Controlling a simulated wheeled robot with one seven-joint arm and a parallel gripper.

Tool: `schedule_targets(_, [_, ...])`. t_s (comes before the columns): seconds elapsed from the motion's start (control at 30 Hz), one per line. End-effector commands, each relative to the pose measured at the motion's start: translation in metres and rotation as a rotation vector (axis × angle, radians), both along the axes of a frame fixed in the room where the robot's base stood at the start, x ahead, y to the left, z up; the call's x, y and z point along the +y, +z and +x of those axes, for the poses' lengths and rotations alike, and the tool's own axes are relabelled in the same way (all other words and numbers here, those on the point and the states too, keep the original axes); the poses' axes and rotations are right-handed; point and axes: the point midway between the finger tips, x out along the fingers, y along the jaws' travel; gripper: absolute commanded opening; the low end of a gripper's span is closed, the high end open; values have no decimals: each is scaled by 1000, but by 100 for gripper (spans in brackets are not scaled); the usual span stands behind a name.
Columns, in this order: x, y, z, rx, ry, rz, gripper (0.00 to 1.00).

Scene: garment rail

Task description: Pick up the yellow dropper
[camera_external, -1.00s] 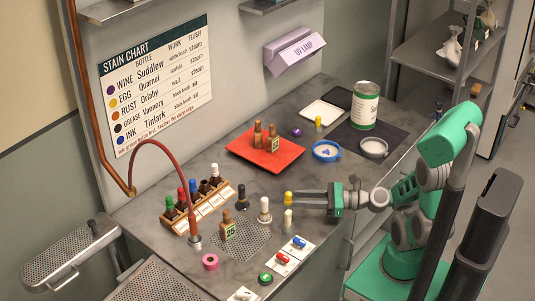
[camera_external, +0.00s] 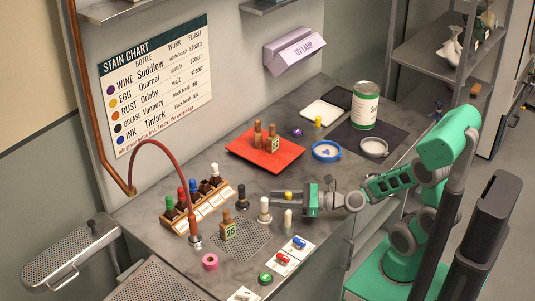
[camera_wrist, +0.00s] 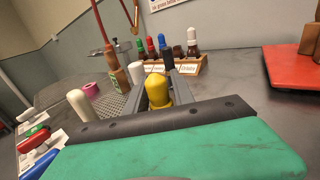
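The yellow dropper (camera_external: 289,195) stands upright on the grey worktop. In the wrist view its rounded yellow top (camera_wrist: 157,90) is between my gripper's (camera_wrist: 151,62) two fingers, close in front of the palm. My gripper (camera_external: 288,196) is low and level over the worktop, pointing left in the external view, with its fingers open on either side of the dropper. I cannot tell whether a finger touches it. The dropper's lower part is hidden by the fingers and palm.
A white-topped dropper (camera_external: 264,210) and a dark one (camera_external: 242,196) stand just beyond my fingertips; a pale one (camera_external: 288,219) stands nearer the front. A bottle rack (camera_external: 205,210) is further left. A red tray (camera_external: 265,151) lies behind. Another small yellow object (camera_external: 318,121) is near the back.

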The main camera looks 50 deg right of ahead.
Motion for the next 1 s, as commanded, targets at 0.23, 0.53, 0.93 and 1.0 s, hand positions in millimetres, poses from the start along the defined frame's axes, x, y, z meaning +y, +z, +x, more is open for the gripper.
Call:
schedule_targets(0.23, [0, 0, 0, 0, 0, 0, 11])
schedule_targets(0.53, [0, 0, 0, 0, 0, 0, 0])
schedule_targets(0.93, [0, 31, 0, -5, 0, -2, 0])
schedule_targets(1.0, [0, 50, 0, -5, 1, -2, 0])
